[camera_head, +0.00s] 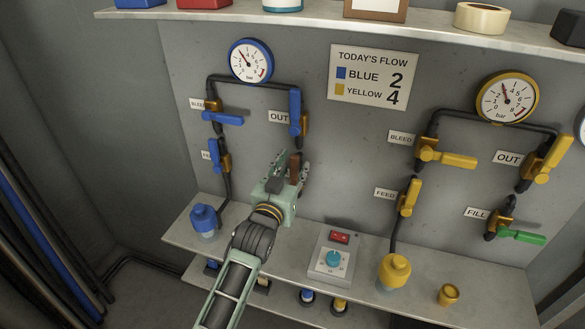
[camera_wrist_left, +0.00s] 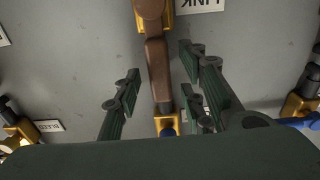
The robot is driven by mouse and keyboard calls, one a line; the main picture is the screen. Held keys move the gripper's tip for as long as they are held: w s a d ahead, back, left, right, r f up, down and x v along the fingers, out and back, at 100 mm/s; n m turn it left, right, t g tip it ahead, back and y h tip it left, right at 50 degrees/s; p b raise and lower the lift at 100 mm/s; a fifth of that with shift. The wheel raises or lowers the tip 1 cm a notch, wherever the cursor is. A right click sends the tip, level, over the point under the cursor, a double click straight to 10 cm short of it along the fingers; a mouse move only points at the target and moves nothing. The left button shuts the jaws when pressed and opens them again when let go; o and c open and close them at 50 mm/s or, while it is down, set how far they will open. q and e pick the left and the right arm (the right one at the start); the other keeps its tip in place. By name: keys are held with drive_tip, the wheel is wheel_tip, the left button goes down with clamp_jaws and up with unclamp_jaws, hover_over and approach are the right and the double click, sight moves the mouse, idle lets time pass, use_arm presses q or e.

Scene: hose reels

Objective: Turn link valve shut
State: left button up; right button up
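The link valve's brown lever (camera_head: 295,164) stands about upright on the wall panel below the blue OUT valve (camera_head: 296,115). It also shows in the left wrist view (camera_wrist_left: 158,75), near an upside-down LINK label (camera_wrist_left: 198,5). My left gripper (camera_head: 292,168) is at the lever. In the wrist view its fingers (camera_wrist_left: 160,82) are apart, one on each side of the lever, with visible gaps. No firm contact shows. The link valve's lower body and label are hidden behind the gripper in the head view. My right gripper is not in view.
Blue valves and a gauge (camera_head: 250,60) are on the left; yellow valves and a gauge (camera_head: 508,97) are on the right. A lower shelf (camera_head: 365,270) holds a blue container (camera_head: 204,220), a control box (camera_head: 331,257) and a yellow container (camera_head: 395,271). A flow sign (camera_head: 372,76) hangs above.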

use_arm(q)
clamp_jaws()
idle(0.3)
idle(0.3)
